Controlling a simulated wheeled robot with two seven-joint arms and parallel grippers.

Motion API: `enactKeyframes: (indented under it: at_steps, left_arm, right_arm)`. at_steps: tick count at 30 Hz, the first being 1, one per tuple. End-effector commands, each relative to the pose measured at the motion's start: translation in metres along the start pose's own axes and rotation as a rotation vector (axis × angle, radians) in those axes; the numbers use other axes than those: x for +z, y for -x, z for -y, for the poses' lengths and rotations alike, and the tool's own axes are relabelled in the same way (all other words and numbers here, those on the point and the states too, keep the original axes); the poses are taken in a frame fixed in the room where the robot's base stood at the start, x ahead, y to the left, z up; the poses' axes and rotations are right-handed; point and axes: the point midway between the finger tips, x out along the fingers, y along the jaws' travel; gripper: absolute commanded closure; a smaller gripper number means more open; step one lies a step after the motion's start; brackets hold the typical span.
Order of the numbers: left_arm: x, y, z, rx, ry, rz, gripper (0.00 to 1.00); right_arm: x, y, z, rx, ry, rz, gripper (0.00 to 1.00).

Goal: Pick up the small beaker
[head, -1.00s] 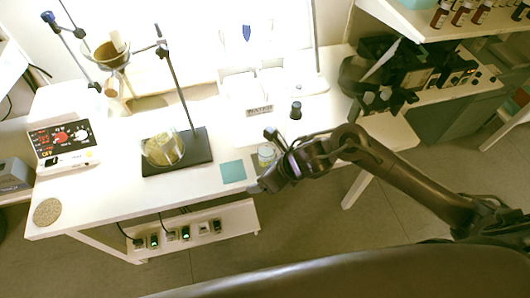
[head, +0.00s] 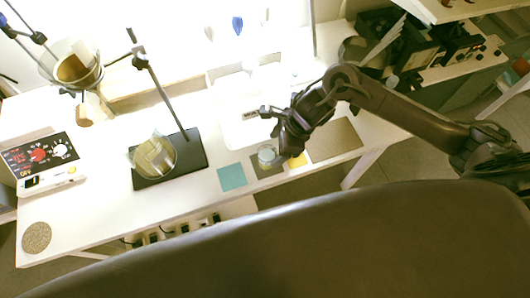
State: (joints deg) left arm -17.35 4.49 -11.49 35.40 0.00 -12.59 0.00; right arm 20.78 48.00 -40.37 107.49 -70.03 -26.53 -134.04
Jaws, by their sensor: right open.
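The small beaker (head: 267,155) is clear glass and stands upright on a dark grey square mat on the white table. My right gripper (head: 277,134) is just above and to the right of it in the picture, open, with nothing visible between its fingers. I cannot tell whether a finger touches the beaker. A larger glass beaker (head: 155,158) stands on the black base of the stand to the left. My left gripper is out of view.
A teal square (head: 231,177) lies left of the small beaker, a yellow one (head: 297,160) and a brown mat (head: 334,140) right of it. A hot plate device (head: 41,160) and a round cork pad (head: 36,238) are at the left. A metal stand (head: 160,92) rises behind the larger beaker.

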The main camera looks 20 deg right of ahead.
Motion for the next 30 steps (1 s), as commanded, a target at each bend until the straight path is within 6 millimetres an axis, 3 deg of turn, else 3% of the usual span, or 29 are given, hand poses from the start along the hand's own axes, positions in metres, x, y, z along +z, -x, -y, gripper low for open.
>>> enactKeyframes:
  at_steps: [14, 23, 30]
  left_arm:
    - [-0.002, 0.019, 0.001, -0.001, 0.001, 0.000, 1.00]
    - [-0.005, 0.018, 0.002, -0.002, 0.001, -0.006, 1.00]
    - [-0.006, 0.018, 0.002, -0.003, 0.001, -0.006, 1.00]
  right_arm:
    - [0.003, -0.062, -0.004, 0.001, -0.005, 0.001, 0.30]
    - [0.002, -0.068, -0.004, -0.001, -0.001, 0.000, 0.30]
    - [0.002, -0.068, -0.004, -0.001, -0.001, 0.000, 0.61]
